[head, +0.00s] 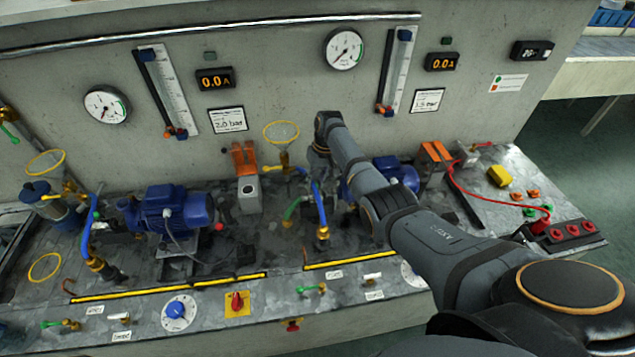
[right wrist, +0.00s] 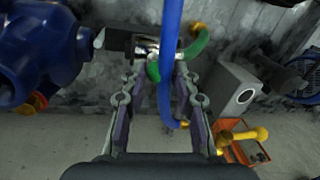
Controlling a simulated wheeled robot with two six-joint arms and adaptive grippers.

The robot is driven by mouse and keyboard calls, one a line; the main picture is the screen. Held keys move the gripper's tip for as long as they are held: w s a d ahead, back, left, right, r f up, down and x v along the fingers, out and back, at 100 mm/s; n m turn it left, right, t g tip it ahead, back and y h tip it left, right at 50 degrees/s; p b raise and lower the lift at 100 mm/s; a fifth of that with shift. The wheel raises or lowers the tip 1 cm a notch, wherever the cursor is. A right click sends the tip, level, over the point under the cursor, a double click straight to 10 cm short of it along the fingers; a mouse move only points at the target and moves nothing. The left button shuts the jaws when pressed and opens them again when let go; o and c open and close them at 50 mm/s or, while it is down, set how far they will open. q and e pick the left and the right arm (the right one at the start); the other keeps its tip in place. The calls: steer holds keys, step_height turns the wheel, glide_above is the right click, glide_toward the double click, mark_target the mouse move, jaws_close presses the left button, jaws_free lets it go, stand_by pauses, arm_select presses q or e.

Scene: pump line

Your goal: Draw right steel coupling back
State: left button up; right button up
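A shiny steel coupling (right wrist: 147,47) shows in the right wrist view, beside the blue pump (right wrist: 40,50), just beyond my fingertips. In the head view I cannot make it out clearly; the right pump (head: 395,172) stands partly behind my arm. My right gripper (right wrist: 160,82) is open, its two fingers apart and pointing toward the coupling. A blue hose (right wrist: 171,60) crosses the view between the fingers and hides part of the coupling. In the head view my right gripper (head: 319,160) hangs down near that hose (head: 318,195). My left gripper is out of view.
A green hose (right wrist: 197,46) lies right beside the coupling. A grey block (right wrist: 229,88) and a yellow fitting (right wrist: 240,135) are to the right. In the head view the left pump (head: 165,210) and a red cable (head: 490,201) flank the area.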

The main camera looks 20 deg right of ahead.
mark_target(321, 191)
steer(key=shift+a, duration=0.2)
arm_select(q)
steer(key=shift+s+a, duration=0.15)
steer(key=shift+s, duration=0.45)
arm_select(e)
steer(key=shift+d, duration=0.15)
steer(key=shift+r, duration=0.1)
step_height(321, 191, up, 12)
steer(key=d, duration=0.2)
steer(key=shift+d+f, duration=0.15)
steer(key=shift+f, duration=0.05)
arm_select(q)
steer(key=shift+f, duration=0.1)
arm_select(e)
steer(key=shift+s+f, duration=0.1)
